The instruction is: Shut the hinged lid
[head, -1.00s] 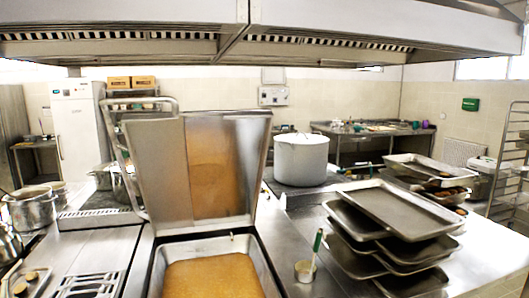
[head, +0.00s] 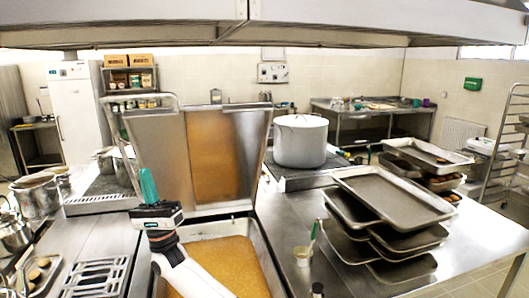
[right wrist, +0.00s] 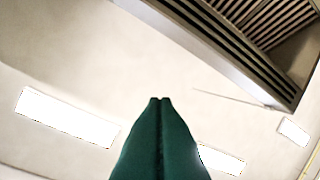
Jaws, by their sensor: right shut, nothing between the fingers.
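The hinged lid (head: 163,152) is a large silver metal panel standing raised, tilted slightly back, behind its pan (head: 268,262). A tubular handle (head: 112,128) runs along the lid's left side. The pan is open and holds an orange-brown filling, which is mirrored in the lid. My right gripper (head: 147,173) points upward in front of the lid's lower left part. Its green fingers are shut and empty. Whether they touch the lid cannot be told. In the right wrist view the fingers (right wrist: 160,102) point at the ceiling. My left gripper is out of view.
An extractor hood (head: 300,22) hangs overhead. A white stockpot (head: 300,142) stands right of the lid. Pots (head: 36,198) stand at the left.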

